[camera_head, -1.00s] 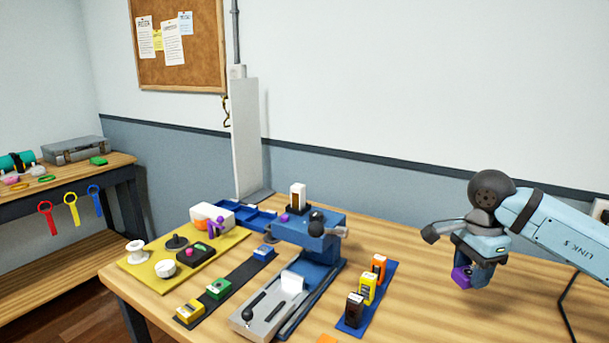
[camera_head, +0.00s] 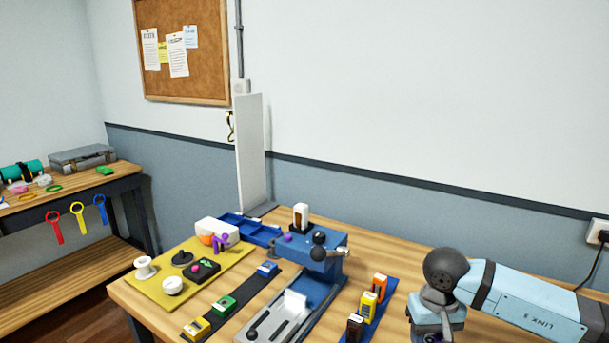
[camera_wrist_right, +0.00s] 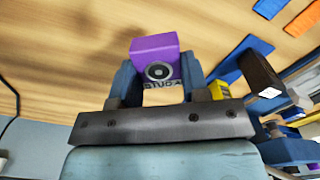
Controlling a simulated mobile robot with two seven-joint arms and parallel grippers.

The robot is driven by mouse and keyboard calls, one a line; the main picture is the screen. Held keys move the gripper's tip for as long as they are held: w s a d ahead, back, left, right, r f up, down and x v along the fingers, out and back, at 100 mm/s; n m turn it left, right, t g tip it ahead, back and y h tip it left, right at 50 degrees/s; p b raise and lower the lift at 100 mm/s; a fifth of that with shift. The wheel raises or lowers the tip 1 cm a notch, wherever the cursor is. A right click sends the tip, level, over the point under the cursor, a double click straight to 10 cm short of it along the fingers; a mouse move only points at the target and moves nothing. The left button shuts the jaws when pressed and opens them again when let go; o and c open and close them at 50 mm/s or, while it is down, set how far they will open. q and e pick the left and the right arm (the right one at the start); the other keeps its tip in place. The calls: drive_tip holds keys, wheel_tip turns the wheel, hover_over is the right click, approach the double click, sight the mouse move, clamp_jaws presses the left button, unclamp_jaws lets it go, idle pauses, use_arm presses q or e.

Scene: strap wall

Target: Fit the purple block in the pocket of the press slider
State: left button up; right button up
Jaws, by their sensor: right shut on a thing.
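The purple block (camera_wrist_right: 156,60) is between the two blue fingers of my right gripper (camera_wrist_right: 158,75) in the right wrist view, which is shut on it. A dark ring mark and lettering show on the block's near face. In the head view the right gripper (camera_head: 437,325) is at the lower right, over the table, and the block is not visible. The blue press (camera_head: 322,245) stands mid-table, left of the gripper and well apart from it. Its grey slider (camera_head: 278,318) with a white upright piece lies in front; I cannot make out the pocket. My left gripper is not in view.
A blue strip (camera_head: 372,318) with orange, yellow and dark brown blocks lies between press and gripper. Left of the press are a dark strip (camera_head: 246,292) with small blocks and a yellow board (camera_head: 150,285) with parts. Bare table shows right of the blue strip.

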use_arm(q)
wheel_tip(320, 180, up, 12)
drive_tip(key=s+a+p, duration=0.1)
drive_tip(key=p, duration=1.6)
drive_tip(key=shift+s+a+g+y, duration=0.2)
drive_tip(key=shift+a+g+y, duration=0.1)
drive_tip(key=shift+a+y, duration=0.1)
use_arm(e)
drive_tip(key=s+r, duration=0.4)
drive_tip(key=r, duration=0.4)
drive_tip(key=s+r, duration=0.4)
drive_tip(key=r, duration=0.4)
drive_tip(key=shift+r, duration=0.25)
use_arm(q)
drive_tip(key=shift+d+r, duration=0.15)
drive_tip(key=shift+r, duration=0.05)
